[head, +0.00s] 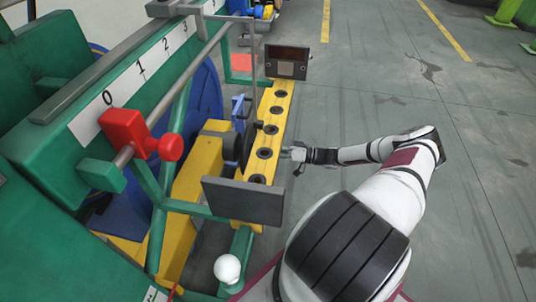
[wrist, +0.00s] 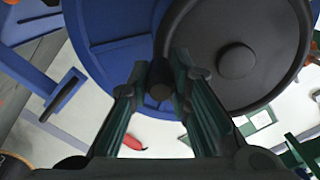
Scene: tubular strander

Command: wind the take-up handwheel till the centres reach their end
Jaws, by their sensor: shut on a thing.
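The take-up handwheel shows in the wrist view as a large dark grey disc (wrist: 270,85) with a round hub. A dark handle (wrist: 162,88) at its left edge lies between the fingertips of my gripper (wrist: 170,84). The two green-black fingers close on it from either side. In the head view my gripper (head: 286,153) is at the right side of the yellow beam (head: 272,118); the handwheel cannot be made out there. A red pointer block (head: 128,132) stands near 0 on the white scale (head: 130,80). The centres themselves I cannot make out clearly.
A dark plate (head: 243,200) stands across the near end of the yellow beam. A dark box (head: 287,62) stands at its far end. Green machine framing fills the left. A white ball knob (head: 227,268) is in front. Grey floor (head: 400,60) is open at the right.

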